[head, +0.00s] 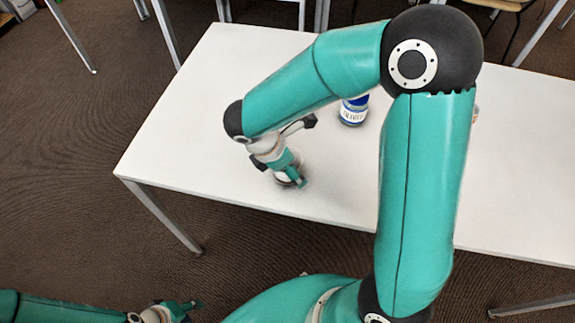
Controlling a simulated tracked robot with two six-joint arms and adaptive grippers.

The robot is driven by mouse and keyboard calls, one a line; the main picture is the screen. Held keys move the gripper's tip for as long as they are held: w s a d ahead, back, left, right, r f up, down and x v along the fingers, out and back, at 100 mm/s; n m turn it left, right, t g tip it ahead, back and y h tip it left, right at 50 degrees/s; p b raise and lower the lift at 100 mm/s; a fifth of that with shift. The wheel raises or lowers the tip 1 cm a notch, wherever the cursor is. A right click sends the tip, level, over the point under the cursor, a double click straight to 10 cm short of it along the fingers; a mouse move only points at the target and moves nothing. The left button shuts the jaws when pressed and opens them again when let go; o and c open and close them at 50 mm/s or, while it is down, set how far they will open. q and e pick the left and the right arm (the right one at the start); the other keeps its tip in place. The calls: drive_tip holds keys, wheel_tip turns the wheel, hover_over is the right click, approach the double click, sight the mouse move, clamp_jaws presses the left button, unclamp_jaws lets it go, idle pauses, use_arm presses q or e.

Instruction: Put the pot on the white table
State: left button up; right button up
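The white table (230,75) spans the middle of the head view. I cannot make out a pot. A small edge of some object (476,114) shows behind my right arm on the table, too covered to name. My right gripper (290,179) points down at the table's front part, low over the top or touching it. Its fingers are small and partly covered, and a pale patch shows by them; I cannot tell whether it holds anything. My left gripper (188,309) is at the bottom left, below the table and over the floor; its finger gap is unclear.
A blue and white labelled jar (354,111) stands on the table between my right arm's links. The table's left part is clear. Chair and table legs stand behind it. Brown carpet (75,150) lies open to the left.

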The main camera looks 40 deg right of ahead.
idle(0.3)
drive_tip(key=p+v, duration=0.2)
drive_tip(key=v, duration=1)
drive_tip(key=shift+r, duration=0.1)
